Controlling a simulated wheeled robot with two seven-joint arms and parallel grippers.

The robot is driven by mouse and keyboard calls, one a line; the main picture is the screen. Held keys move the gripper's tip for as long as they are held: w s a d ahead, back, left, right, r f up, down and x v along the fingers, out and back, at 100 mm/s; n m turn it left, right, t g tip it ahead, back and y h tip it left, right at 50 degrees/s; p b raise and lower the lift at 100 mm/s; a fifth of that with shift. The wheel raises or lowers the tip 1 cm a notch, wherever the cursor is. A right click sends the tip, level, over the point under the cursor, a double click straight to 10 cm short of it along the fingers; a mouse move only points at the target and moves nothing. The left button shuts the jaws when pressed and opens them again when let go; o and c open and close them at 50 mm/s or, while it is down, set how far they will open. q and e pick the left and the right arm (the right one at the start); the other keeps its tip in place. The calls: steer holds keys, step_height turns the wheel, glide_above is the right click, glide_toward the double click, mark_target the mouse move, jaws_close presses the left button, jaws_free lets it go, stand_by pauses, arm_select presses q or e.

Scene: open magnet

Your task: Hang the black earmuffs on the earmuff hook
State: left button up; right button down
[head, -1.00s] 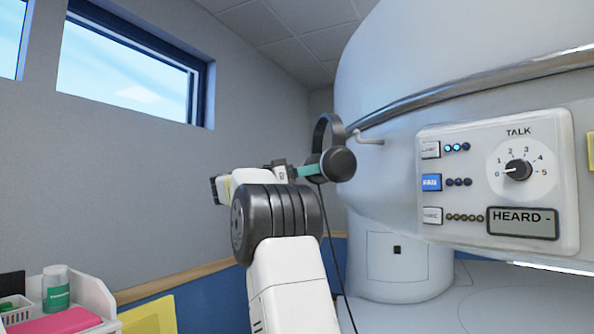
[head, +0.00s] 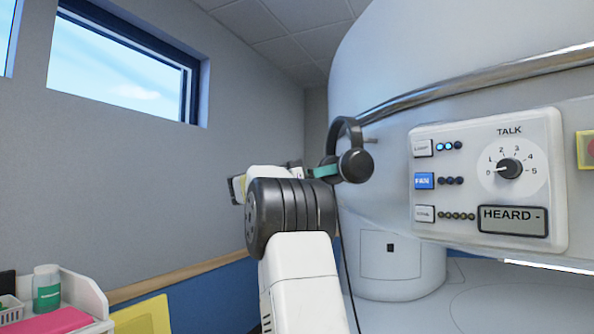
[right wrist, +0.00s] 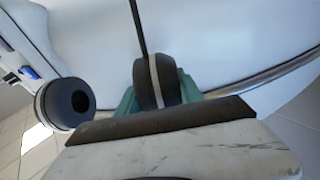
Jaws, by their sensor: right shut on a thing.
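The black earmuffs (head: 355,165) hang from my right gripper (head: 326,171), whose teal fingers are shut on one ear cup. Their headband arches upward and a thin cable runs down. In the right wrist view the held cup (right wrist: 155,82) sits between the teal fingers, and the other cup (right wrist: 66,103) is free at the left. The earmuff hook (head: 371,141) is a short peg on the white magnet. Only its end shows, just right of the headband; the rest is hidden behind the earmuffs. I cannot tell whether the headband touches it. My left gripper is out of view.
The white magnet (head: 450,70) with its curved metal rail (head: 440,95) fills the right side. A control panel (head: 487,180) with a dial is right of the earmuffs. A white cart (head: 90,292) with a bottle stands at lower left. Space left of the arm is open.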

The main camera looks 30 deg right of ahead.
steer(key=shift+s+d+f, duration=0.15)
steer(key=shift+s+d, duration=0.05)
steer(key=shift+d, duration=0.8)
steer(key=shift+s+d+f, duration=0.1)
steer(key=shift+s+d, duration=0.1)
steer(key=shift+d, duration=0.75)
steer(key=shift+s+d+f, duration=0.1)
steer(key=shift+d+f, duration=0.2)
steer(key=shift+f, duration=0.5)
steer(key=shift+s+d+f, duration=0.1)
steer(key=shift+d+f, duration=0.15)
steer(key=shift+f, duration=0.5)
steer(key=c, duration=0.7)
jaws_free()
